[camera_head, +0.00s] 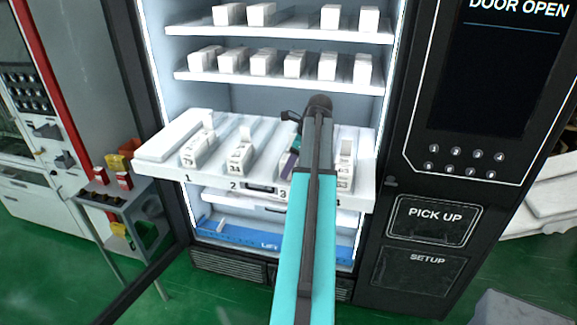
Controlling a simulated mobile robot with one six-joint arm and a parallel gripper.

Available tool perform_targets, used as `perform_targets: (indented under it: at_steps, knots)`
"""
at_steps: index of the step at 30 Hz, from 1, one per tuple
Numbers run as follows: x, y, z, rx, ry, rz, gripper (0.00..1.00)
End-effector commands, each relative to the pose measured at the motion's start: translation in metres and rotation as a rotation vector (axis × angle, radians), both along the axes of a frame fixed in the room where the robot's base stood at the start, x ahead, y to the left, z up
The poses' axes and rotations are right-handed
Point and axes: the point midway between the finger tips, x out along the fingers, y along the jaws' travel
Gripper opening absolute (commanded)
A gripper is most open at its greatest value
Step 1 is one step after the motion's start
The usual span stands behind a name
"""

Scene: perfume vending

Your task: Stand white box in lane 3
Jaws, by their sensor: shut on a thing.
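A pulled-out white shelf tray (158,150) has lanes numbered 1 to 4 along its front edge. My gripper (293,148) is over lane 3, reaching down beside my arm. It is shut on a white box (285,162), of which only a small part shows at the front of lane 3. My arm hides most of the box and the fingertips, so I cannot tell if the box touches the lane floor. A purple patch shows beside the box.
White boxes stand in lane 1 (195,152), lane 2 (241,158) and lane 4 (344,176). Upper shelves (225,76) hold several white boxes above the tray. The open door edge (128,282) is at left, the dark control panel (470,150) at right. A small side stand (125,195) holds coloured items.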

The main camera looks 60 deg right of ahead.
Motion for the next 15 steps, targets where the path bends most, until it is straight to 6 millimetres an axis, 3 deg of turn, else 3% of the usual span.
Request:
perform_targets:
  at_steps: [8,9,12,15]
  knots:
    - [-0.0004,-0.0001,-0.0027,0.000,0.000,-0.001,0.19]
    - [-0.0004,-0.0002,-0.0027,0.000,0.000,-0.001,0.48]
    - [-0.0005,-0.0004,-0.0026,0.000,0.000,-0.001,0.64]
    - [-0.0006,-0.0004,-0.0026,0.000,0.000,-0.001,0.64]
